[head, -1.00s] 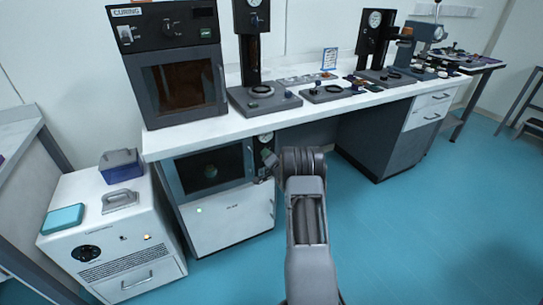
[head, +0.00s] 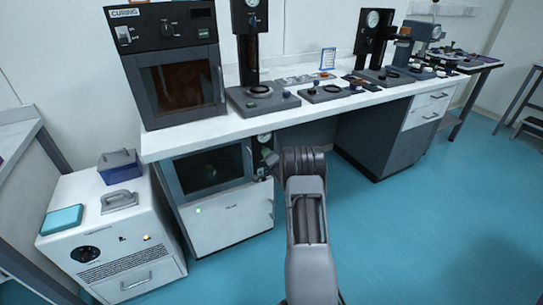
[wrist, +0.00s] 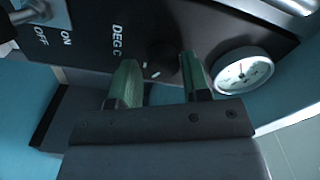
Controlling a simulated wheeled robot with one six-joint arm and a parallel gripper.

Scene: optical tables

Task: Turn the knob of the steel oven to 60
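The steel oven (head: 232,215) stands under the white bench, with a dark window, a pale lower panel and a dark control strip at its right. Its black knob (wrist: 161,56) shows in the wrist view beside the "DEG C" lettering, with a pale mark on it. My gripper (wrist: 159,62) is open, its two green fingers pointing at the strip, one on each side of the knob. I cannot tell whether they touch it. The number the knob points to is not readable. In the head view my arm largely hides the gripper and knob.
A round white gauge (wrist: 242,71) sits close to the right finger. A toggle switch (wrist: 33,10) marked ON and OFF is at upper left. A dark curing oven (head: 175,65) stands on the bench above. A white box unit (head: 110,235) stands at left.

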